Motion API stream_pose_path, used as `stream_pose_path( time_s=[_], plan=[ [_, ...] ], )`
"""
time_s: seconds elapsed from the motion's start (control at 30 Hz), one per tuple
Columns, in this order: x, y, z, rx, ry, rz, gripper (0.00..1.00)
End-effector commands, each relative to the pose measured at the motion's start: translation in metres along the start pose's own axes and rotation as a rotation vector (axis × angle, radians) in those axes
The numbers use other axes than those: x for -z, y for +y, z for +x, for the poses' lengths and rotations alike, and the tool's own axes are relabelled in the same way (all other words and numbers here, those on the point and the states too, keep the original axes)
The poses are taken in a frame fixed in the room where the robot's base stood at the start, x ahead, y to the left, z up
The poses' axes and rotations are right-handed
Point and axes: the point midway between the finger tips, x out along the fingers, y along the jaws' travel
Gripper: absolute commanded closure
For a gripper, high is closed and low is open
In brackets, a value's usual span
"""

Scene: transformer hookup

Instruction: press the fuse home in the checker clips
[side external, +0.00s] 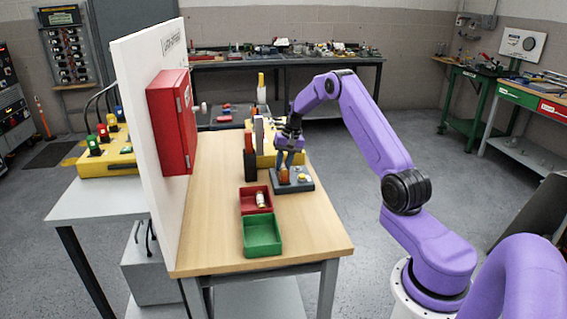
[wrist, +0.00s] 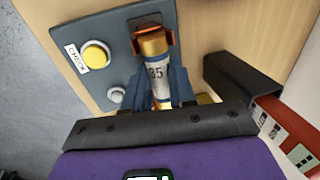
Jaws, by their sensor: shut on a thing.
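The checker (wrist: 120,75) is a blue-grey plate with a yellow button marked CHECK (wrist: 96,55), a small pale round part (wrist: 116,95) and an orange-brown clip (wrist: 152,38). In the side external view the checker (side external: 303,184) sits on the wooden table. The fuse (wrist: 157,72) is a white cylinder marked 35 with brass-coloured ends and a blue band. My gripper (wrist: 163,96) is shut on the fuse, with a finger on each side. The fuse's far end is at the orange clip; I cannot tell how deep it sits. The near end and any second clip are hidden.
A red tray (side external: 247,207) holding a pale fuse (side external: 260,199) and an empty green tray (side external: 262,234) stand in front of the checker. A red box (side external: 172,120) hangs on the white panel (side external: 135,100) to the left. The table's front right is clear.

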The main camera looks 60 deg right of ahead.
Motion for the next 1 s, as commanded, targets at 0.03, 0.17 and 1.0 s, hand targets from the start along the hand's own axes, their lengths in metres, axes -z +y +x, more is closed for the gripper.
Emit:
stream_pose_path(
  time_s=[0.03,0.17,1.0],
  plan=[
    [-0.0001,0.0003,0.0014,0.0,0.0,0.0,1.0],
    [-0.0002,0.001,0.004,0.0,-0.001,0.001,1.0],
    [-0.0003,0.0023,0.0095,-0.001,-0.001,0.001,0.45]
  ],
)
